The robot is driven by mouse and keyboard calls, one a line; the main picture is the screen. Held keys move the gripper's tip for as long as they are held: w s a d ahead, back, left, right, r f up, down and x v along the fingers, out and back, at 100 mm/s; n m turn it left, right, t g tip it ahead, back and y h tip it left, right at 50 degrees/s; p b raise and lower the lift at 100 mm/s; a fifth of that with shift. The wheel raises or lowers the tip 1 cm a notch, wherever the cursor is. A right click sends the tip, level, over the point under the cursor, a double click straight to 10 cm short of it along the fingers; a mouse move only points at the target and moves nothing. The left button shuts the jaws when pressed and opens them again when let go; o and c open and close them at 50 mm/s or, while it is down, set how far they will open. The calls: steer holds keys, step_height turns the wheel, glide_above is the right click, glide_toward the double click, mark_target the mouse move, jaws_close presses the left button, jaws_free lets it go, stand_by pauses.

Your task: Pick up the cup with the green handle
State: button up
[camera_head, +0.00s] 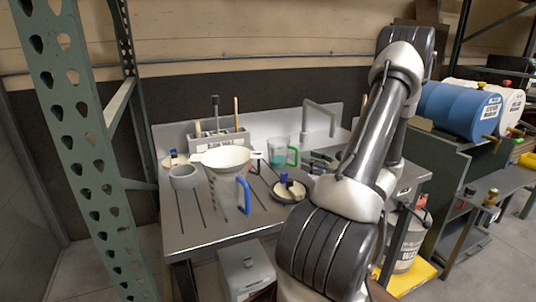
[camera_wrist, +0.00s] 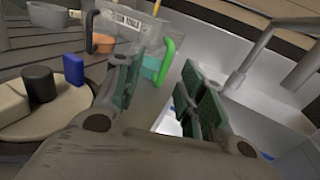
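The cup with the green handle (camera_head: 279,153) stands on the grey bench near the back panel, with teal liquid in it. Its green handle (camera_head: 294,156) faces right. In the wrist view the clear cup (camera_wrist: 150,68) shows beyond my fingers, with its green handle (camera_wrist: 167,60) on the right. My gripper (camera_wrist: 161,72) is open, with green-padded fingers spread and nothing between the pads. The cup appears in line with the gap, apart from the fingers. In the head view my gripper is small and dark, right of the cup.
A clear jug with a blue handle (camera_head: 243,195) stands at the front under a white funnel (camera_head: 224,157). A round dish (camera_head: 290,191) with black and blue items lies near my gripper. A grey bowl (camera_head: 184,178) and a tool rack (camera_head: 219,138) are farther left. A metal spout (camera_head: 320,117) rises behind.

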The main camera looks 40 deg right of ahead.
mark_target(296, 166)
steer(key=shift+w+d+f+m+h, duration=0.2)
steer(key=shift+d+m+h, duration=0.1)
steer(key=shift+d, duration=0.1)
steer(key=w, duration=0.5)
steer(key=w+a, duration=0.1)
steer(key=w, duration=0.1)
steer(key=shift+w, duration=0.2)
steer(key=shift+c, duration=0.5)
jaws_close()
